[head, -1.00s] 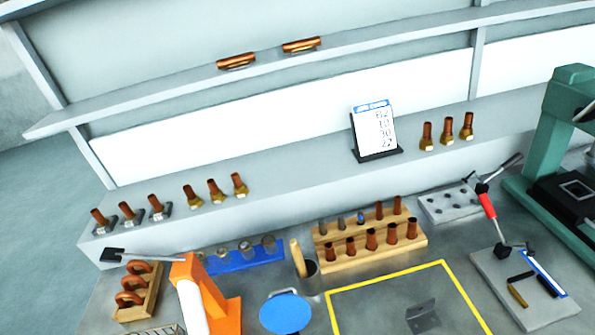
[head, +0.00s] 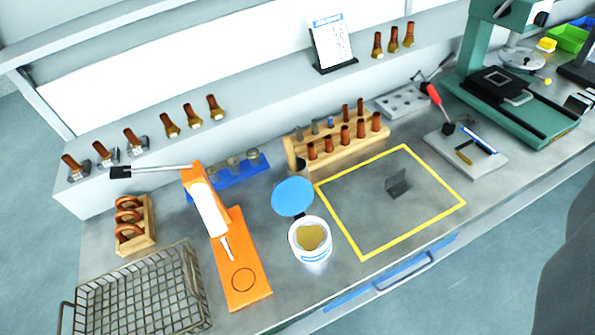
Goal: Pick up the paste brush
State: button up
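The paste brush (head: 290,152) shows only as a small tan handle, upright at the left end of the wooden rack and behind the blue lid. Its lower part and bristles cannot be made out. A white pot (head: 310,241) of yellowish paste stands open nearer the front, with its round blue lid (head: 293,197) raised behind it. My gripper is not in view.
A wooden rack (head: 340,153) of copper fittings stands close right of the brush. An orange stand (head: 240,283) with a long lever is left of the pot. A wire basket (head: 140,290) sits front left. The yellow-outlined area (head: 360,257) is mostly clear.

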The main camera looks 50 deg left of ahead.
aim_at(288, 143)
jog(key=u, duration=0.2)
jog(key=i, duration=0.9)
jog(key=z, duration=0.1)
